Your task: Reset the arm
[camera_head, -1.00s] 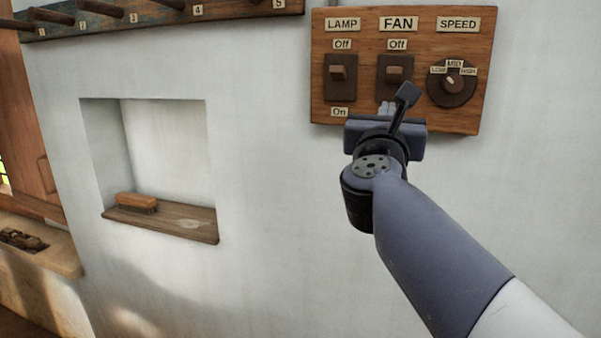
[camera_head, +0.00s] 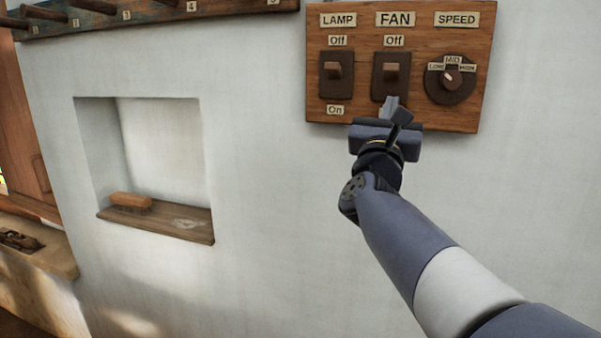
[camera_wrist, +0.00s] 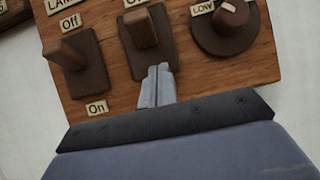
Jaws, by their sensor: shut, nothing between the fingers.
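My gripper (camera_head: 391,105) is shut and empty in front of the lower edge of the wooden switch panel (camera_head: 438,119). Its fingertips show just below the fan switch (camera_head: 391,74) in the head view. In the wrist view my gripper (camera_wrist: 158,85) has its fingers together, below the fan switch lever (camera_wrist: 143,30); I cannot tell whether they touch. The lamp switch (camera_head: 336,74) is to the left and also shows in the wrist view (camera_wrist: 75,62). The speed knob (camera_head: 451,80) is to the right. The fan's On label is mostly hidden behind my gripper.
A wall niche (camera_head: 85,150) at the left has a wooden ledge (camera_head: 185,228) with a brush (camera_head: 131,201) on it. A numbered peg rack (camera_head: 150,20) is at the upper left. The white wall below the panel is clear.

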